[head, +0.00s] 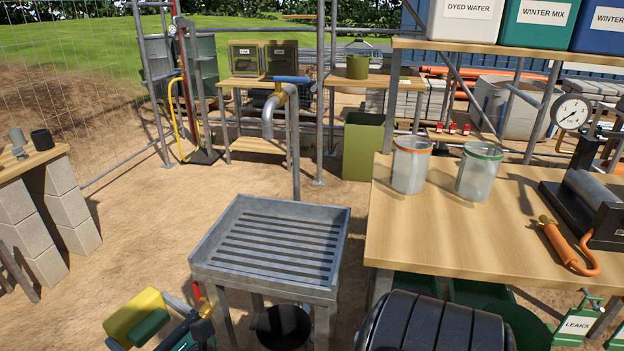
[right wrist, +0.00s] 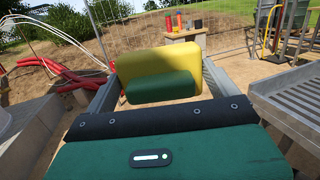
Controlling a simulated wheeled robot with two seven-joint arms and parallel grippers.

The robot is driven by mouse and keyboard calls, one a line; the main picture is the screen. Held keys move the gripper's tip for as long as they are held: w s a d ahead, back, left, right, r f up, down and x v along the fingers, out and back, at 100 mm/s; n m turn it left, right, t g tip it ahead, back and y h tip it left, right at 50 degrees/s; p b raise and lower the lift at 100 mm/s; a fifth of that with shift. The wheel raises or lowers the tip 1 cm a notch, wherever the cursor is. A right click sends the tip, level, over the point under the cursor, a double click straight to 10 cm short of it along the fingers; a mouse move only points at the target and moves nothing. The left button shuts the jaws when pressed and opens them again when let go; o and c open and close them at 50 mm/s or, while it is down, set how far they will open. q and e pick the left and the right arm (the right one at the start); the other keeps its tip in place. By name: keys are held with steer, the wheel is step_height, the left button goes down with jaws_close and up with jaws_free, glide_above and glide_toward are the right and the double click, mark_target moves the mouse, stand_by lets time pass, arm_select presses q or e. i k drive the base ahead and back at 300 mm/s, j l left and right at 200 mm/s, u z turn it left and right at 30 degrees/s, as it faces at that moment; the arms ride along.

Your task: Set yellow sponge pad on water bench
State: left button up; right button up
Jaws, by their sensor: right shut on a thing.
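My right gripper (head: 160,320) is at the bottom left of the head view, shut on the yellow sponge pad (head: 126,314). The pad has a dark green block (head: 148,328) on its face. In the right wrist view the pad (right wrist: 150,62) sits between the two grey fingers, in the air over sandy ground. A grey metal bench (head: 269,243) with a slatted top stands to the right of the pad, under a blue-handled tap; its slatted top looks empty. The pad is apart from this bench. No label marks which bench is the water bench. My left gripper does not show.
A wooden table (head: 425,235) at the right holds two glass jars (head: 411,165), (head: 480,172) and an orange-handled tool (head: 562,245). The tap (head: 279,105) rises behind the slatted bench. A block-legged table (head: 30,165) stands at the left. Open sand lies between.

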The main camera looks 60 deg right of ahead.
mark_target(447, 222)
steer(key=k+l+z, duration=0.65)
steer(key=z, duration=0.15)
steer(key=l, duration=0.1)
